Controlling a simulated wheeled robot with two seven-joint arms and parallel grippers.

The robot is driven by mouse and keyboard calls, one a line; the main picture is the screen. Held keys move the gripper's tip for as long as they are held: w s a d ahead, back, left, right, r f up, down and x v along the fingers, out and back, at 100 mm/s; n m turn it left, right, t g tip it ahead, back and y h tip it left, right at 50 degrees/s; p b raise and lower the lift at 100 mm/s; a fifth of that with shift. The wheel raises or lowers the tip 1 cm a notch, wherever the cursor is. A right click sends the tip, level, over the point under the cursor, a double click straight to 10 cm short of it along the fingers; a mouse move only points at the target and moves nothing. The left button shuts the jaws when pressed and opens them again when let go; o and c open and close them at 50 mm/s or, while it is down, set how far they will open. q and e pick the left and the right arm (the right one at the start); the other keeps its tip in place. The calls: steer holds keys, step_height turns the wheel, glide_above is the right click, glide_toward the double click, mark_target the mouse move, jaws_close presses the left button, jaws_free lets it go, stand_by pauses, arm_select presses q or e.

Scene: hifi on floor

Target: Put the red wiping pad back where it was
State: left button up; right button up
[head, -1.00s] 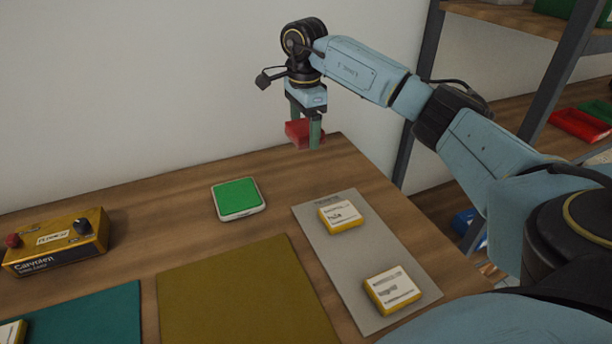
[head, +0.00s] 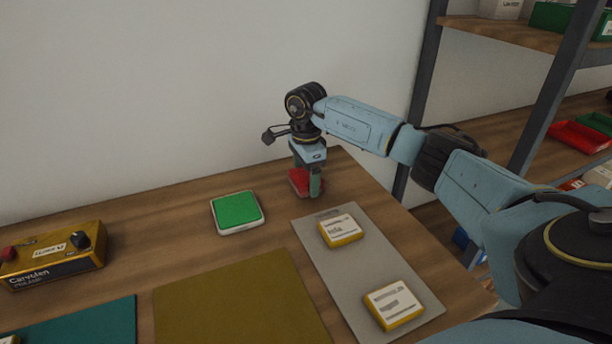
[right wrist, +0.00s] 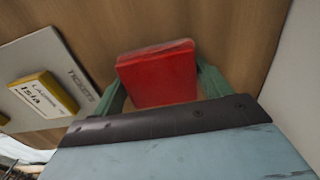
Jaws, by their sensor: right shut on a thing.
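The red wiping pad (head: 299,180) is between the fingers of my right gripper (head: 307,184), low at the table's back edge near the wall. The right wrist view shows the red pad (right wrist: 158,74) with one green finger on each side, the gripper (right wrist: 160,82) shut on it. I cannot tell whether the pad touches the wood. The wooden table (head: 190,200) lies beneath. My left gripper is not in view.
A green-topped white pad (head: 237,210) lies left of the gripper. A grey mat (head: 360,265) with two yellow-edged labelled blocks (head: 340,231) is in front. An olive mat (head: 235,300), teal mat (head: 85,325) and yellow box (head: 52,258) lie farther left. Shelves (head: 510,35) stand right.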

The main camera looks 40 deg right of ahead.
mark_target(306, 175)
steer(key=shift+f, duration=0.15)
steer(key=o, duration=1)
steer(key=shift+c, duration=0.2)
step_height(306, 175, up, 12)
steer(key=shift+r+p, duration=0.2)
steer(key=shift+p, duration=0.15)
